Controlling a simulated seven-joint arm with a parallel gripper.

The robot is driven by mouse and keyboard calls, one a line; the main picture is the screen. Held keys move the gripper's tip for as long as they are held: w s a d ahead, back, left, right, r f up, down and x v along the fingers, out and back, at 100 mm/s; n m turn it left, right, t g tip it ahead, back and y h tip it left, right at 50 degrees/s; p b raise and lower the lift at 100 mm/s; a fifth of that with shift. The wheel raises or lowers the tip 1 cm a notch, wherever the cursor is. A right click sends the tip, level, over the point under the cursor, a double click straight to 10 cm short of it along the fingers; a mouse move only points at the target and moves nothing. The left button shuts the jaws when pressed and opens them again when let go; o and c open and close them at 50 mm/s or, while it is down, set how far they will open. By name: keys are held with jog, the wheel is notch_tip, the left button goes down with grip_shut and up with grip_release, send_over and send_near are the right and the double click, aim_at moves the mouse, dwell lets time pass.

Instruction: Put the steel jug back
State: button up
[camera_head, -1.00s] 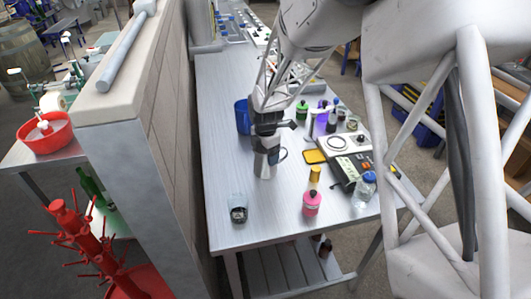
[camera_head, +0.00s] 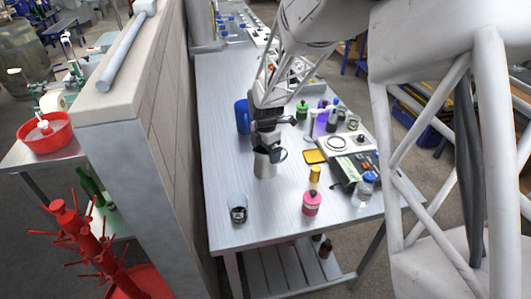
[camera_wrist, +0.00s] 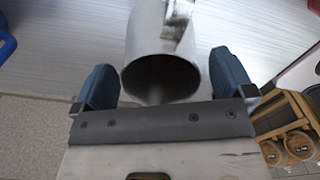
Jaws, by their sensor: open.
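The steel jug (camera_head: 265,166) stands upright on the metal table, in the left middle part of its top. My gripper (camera_head: 267,148) is at the jug's upper part and hides its rim in the head view. In the wrist view the jug (camera_wrist: 160,35) shows its dark open mouth towards the palm and its handle on the far side. My gripper's blue fingers (camera_wrist: 163,75) stand open on either side of the jug, with a visible gap at each side.
A blue mug (camera_head: 242,116) stands behind to the left. A clear glass (camera_head: 238,208), a pink bottle (camera_head: 311,203) and a yellow-capped item (camera_head: 315,174) stand nearer the front. A scale (camera_head: 346,142) and bottles crowd the right. A wall (camera_head: 165,110) borders the left.

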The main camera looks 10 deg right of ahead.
notch_tip(320, 180, up, 10)
jog(key=shift+r, duration=0.25)
dwell(0.3)
dwell(0.3)
jog(key=s+r+m+t, duration=0.1)
jog(key=s+r+m, duration=0.45)
jog(key=s, duration=0.35)
jog(key=s+r+m, duration=0.5)
jog(key=s+m, duration=0.2)
jog(key=s, duration=0.3)
jog(key=s+d+m+t, duration=0.1)
jog(key=s+m, duration=0.9)
jog(key=s, duration=0.6)
jog(key=shift+s+r+t, duration=0.15)
jog(key=shift+s+t, duration=0.05)
jog(key=shift+t, duration=0.1)
